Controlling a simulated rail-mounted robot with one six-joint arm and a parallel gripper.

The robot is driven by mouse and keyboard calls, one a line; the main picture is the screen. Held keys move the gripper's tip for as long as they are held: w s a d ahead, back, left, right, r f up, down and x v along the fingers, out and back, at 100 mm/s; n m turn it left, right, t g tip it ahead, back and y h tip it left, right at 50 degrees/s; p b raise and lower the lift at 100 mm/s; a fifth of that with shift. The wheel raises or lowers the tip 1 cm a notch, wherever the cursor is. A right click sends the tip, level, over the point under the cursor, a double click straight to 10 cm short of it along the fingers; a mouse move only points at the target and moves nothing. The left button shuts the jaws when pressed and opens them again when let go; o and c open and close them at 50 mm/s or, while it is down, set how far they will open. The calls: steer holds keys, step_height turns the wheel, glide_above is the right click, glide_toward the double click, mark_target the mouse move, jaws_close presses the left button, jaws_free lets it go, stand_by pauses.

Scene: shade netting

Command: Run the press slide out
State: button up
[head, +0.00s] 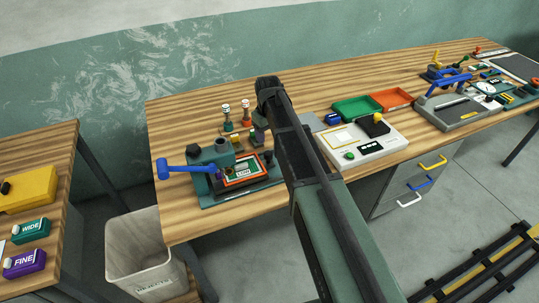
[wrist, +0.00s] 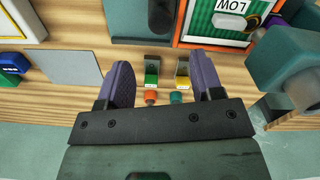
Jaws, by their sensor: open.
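The press (head: 213,157) is a teal machine with a blue lever (head: 181,171), at the near left end of the wooden bench. Its slide (head: 262,181) looks like a dark plate bearing an orange-framed card (head: 232,182). In the wrist view the card (wrist: 234,38) shows upside down at the top, marked LOW. Part of the press (wrist: 140,22) shows there too. My gripper (wrist: 164,75) is open, its two purple fingers apart with nothing gripped. In the head view it is mostly hidden behind my arm, just beyond the slide.
Two small stamp-like pieces, one green-based (wrist: 151,72) and one yellow-based (wrist: 182,72), appear between my fingers in the wrist view. A white scale-like device (head: 362,150), green tray (head: 357,107) and orange tray (head: 391,99) stand to the right. A bin (head: 146,255) stands below left.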

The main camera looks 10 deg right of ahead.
mark_target(268, 153)
step_height(268, 153, down, 10)
steer(key=b, duration=0.8)
steer(key=shift+r, duration=0.35)
steer(key=shift+c, duration=0.3)
